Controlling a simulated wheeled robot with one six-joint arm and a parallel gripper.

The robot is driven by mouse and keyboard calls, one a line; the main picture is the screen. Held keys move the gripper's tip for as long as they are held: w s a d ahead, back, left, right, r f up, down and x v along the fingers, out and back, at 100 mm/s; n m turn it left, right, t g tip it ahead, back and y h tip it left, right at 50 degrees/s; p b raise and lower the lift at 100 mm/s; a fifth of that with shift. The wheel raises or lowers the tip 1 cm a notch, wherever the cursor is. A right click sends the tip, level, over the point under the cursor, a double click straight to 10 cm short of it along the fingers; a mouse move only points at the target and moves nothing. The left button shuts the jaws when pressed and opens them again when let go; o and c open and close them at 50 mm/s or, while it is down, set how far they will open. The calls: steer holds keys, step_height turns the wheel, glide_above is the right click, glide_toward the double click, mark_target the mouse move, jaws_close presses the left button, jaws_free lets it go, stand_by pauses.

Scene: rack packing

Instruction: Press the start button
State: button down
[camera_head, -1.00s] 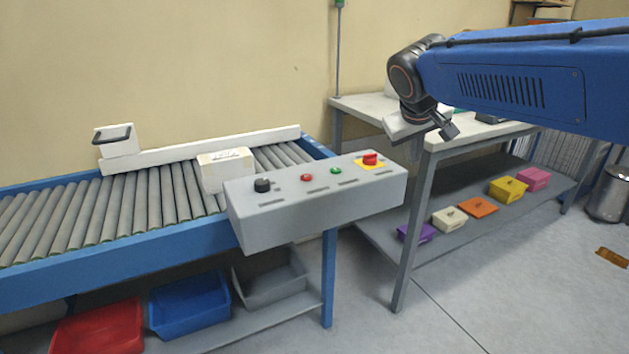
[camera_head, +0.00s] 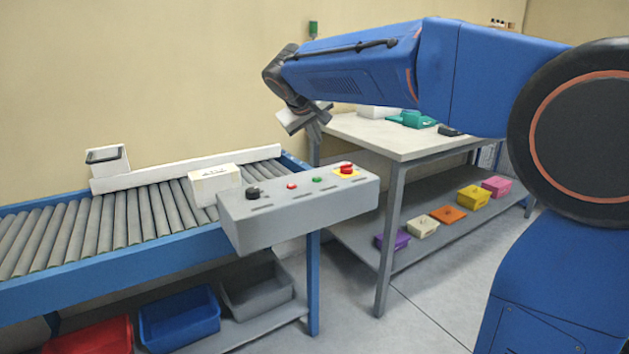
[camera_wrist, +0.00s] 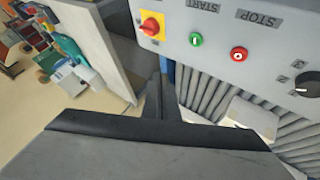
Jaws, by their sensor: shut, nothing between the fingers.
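The start button (camera_head: 317,180) is the small green button on the grey control panel (camera_head: 300,212). In the wrist view the green button (camera_wrist: 196,39) lies at the top, beside the word START, with the red stop button (camera_wrist: 239,54) to its right. My gripper (camera_head: 303,122) is above and behind the panel in the head view, apart from it. In the wrist view its dark fingers (camera_wrist: 158,100) are shut and empty, below the panel's edge in the picture. No button is touched.
The panel also carries a red-on-yellow switch (camera_head: 347,170) and a black knob (camera_head: 252,193). A white box (camera_head: 214,184) lies on the roller conveyor (camera_head: 110,225) behind it. A table (camera_head: 385,138) stands to the right, with coloured boxes on its lower shelf.

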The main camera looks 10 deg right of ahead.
mark_target(316, 180)
steer(key=shift+f, duration=0.15)
steer(key=shift+d+f, duration=0.1)
steer(key=shift+f, duration=4.15)
steer(key=shift+f, duration=0.15)
steer(key=shift+f, duration=0.3)
steer(key=shift+f, duration=0.35)
steer(key=shift+r, duration=0.8)
steer(key=shift+r, duration=2.5)
